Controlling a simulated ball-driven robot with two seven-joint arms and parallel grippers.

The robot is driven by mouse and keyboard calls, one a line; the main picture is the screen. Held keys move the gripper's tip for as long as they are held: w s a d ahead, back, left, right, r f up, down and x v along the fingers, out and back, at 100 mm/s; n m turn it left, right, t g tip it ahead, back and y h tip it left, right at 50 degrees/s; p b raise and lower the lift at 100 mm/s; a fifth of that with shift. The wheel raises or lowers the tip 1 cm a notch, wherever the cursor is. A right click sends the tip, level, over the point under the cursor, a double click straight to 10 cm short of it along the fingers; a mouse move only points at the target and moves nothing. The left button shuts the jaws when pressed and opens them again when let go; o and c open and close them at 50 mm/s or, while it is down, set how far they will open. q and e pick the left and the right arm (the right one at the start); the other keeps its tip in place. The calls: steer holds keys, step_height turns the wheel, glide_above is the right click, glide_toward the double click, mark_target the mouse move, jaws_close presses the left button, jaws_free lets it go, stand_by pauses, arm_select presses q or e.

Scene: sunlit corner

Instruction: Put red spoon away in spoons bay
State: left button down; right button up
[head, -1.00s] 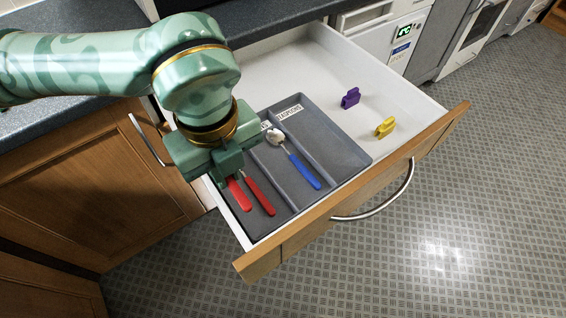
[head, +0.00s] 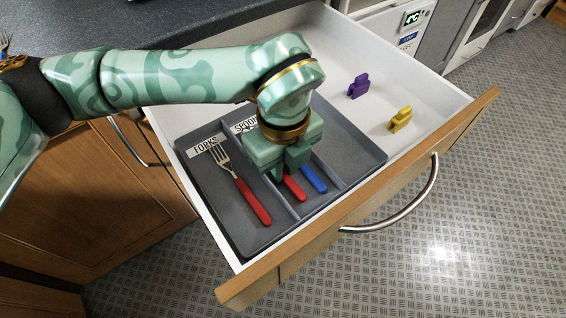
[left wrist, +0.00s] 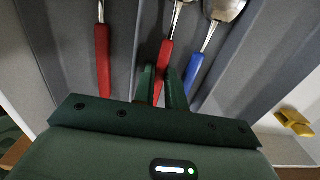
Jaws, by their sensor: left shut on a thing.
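My left gripper (head: 290,168) is shut on the red spoon (head: 295,188), over the spoons bay of the grey tray (head: 362,155). In the head view only its red handle shows below the fingers. In the left wrist view the fingers (left wrist: 164,84) pinch the red handle (left wrist: 166,56), with the blue spoon (left wrist: 206,50) just to its right. The blue handle (head: 313,178) also shows in the head view. A divider stands between the red spoon and the red fork (head: 252,200), which lies in the forks bay. Whether the red spoon touches the bay floor is unclear.
The tray sits in an open white drawer (head: 425,95) with a wooden front (head: 370,200). A purple piece (head: 358,86) and a yellow piece (head: 400,120) lie right of the tray. The tray's right bay looks empty. A dark counter (head: 150,25) is behind.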

arm_select(q)
steer(key=shift+s+r, duration=0.15)
steer(key=shift+r, duration=0.05)
steer(key=shift+f, duration=0.3)
steer(key=c, duration=1.7)
jaws_free()
